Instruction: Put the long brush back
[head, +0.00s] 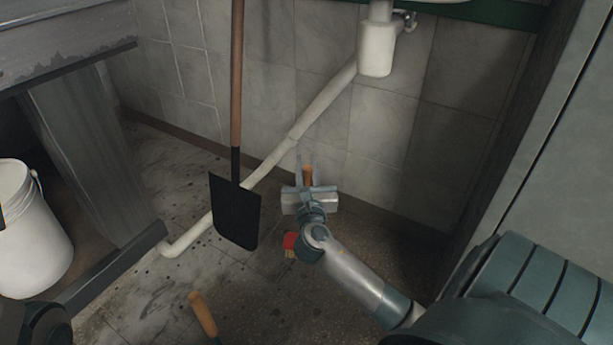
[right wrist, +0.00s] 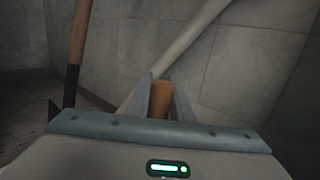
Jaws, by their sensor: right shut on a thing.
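My right gripper (head: 306,172) is shut on a wooden handle (head: 308,175), in front of the tiled wall. In the right wrist view the handle (right wrist: 161,103) stands between the two fingers (right wrist: 161,100). A red brush head with pale bristles (head: 290,245) shows just below and left of my right wrist. It looks like part of the held brush, but my gripper hides the stretch between. Another wooden handle with a green end (head: 203,315) shows at the bottom of the head view, partly cut off. My left gripper is not in view.
A black-bladed shovel (head: 235,210) stands upright left of my right gripper; its shaft also shows in the right wrist view (right wrist: 79,45). A white drain pipe (head: 320,105) slants down behind. A white bucket (head: 30,230) stands at left, beside a grey table (head: 75,160). A cabinet side is at right.

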